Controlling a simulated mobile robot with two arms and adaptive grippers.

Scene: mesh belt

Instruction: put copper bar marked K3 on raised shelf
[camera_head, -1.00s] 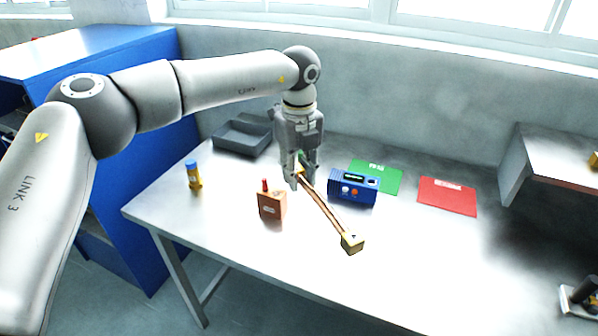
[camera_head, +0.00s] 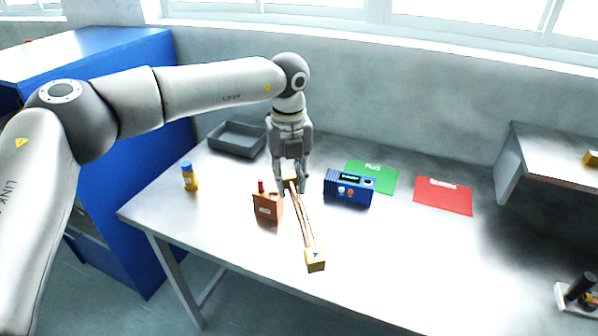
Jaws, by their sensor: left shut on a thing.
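The near end block carries a small dark mark that I cannot read as K3. Whether the bar touches the table is unclear. The raised shelf (camera_head: 550,150) is at the right, against the wall, with a yellow object (camera_head: 591,158) at its visible right side. My right gripper is out of view.
An orange-brown block (camera_head: 267,208) stands just left of the bar, and a blue device (camera_head: 349,188) to its right. Green (camera_head: 372,177) and red (camera_head: 443,196) mats, a grey tray (camera_head: 238,138), a yellow bottle (camera_head: 189,177) and a dark fixture (camera_head: 577,290) are around.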

